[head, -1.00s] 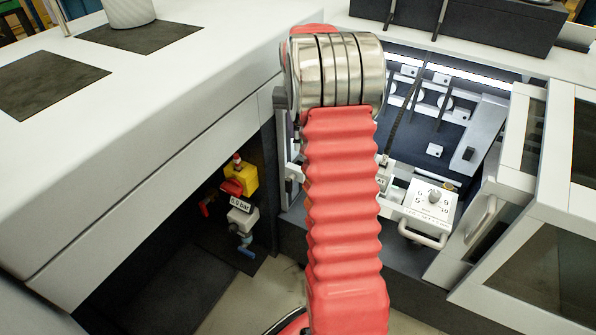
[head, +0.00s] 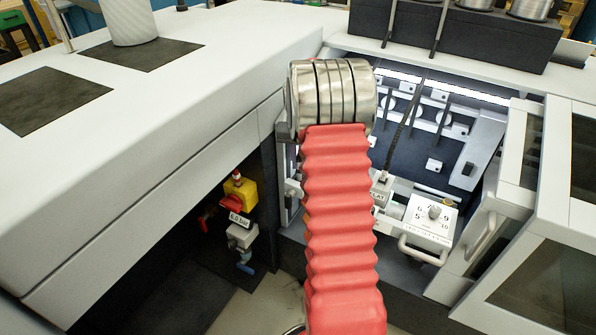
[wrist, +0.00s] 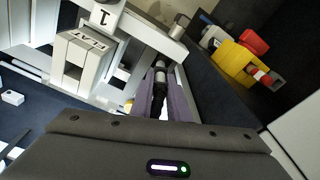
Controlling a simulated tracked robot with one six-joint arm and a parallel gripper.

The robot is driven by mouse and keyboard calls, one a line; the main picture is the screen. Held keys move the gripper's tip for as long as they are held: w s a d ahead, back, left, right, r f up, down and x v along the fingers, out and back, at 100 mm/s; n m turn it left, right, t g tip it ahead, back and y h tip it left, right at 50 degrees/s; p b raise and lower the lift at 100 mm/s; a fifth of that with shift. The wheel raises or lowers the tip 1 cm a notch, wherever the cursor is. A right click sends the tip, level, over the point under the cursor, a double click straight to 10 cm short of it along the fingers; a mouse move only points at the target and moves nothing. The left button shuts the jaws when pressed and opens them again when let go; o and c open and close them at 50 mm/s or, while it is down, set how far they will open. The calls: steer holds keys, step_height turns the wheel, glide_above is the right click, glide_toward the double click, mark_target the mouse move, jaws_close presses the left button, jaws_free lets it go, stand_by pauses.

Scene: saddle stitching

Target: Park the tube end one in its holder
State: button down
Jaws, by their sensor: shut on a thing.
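In the wrist view my gripper (wrist: 160,75) is shut on a slim dark tube end (wrist: 160,90) with a pale grey section. The tube end lies between the two purple-grey fingers. A white block with a labelled, open-fronted frame (wrist: 78,58) stands left of the fingers, apart from them. A white plate marked 1 (wrist: 103,14) is above it, and a short metal cylinder (wrist: 179,25) stands beyond the fingertips. I cannot tell which of these is the holder. In the head view my arm hides the gripper and the tube end.
A yellow and red valve unit (head: 240,190) is in the dark recess under the left cabinet (head: 160,150); it also shows in the wrist view (wrist: 240,64). A white dial box (head: 430,218) with a handle is right of my arm. Open panels (head: 530,150) stand at the right.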

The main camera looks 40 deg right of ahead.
steer(key=shift+f, duration=0.1)
steer(key=shift+f, duration=1.75)
steer(key=c, duration=1.7)
jaws_free()
steer(key=shift+f, duration=0.1)
steer(key=r, duration=0.8)
steer(key=s+a+r, duration=0.1)
steer(key=r, duration=0.3)
steer(key=shift+r, duration=0.1)
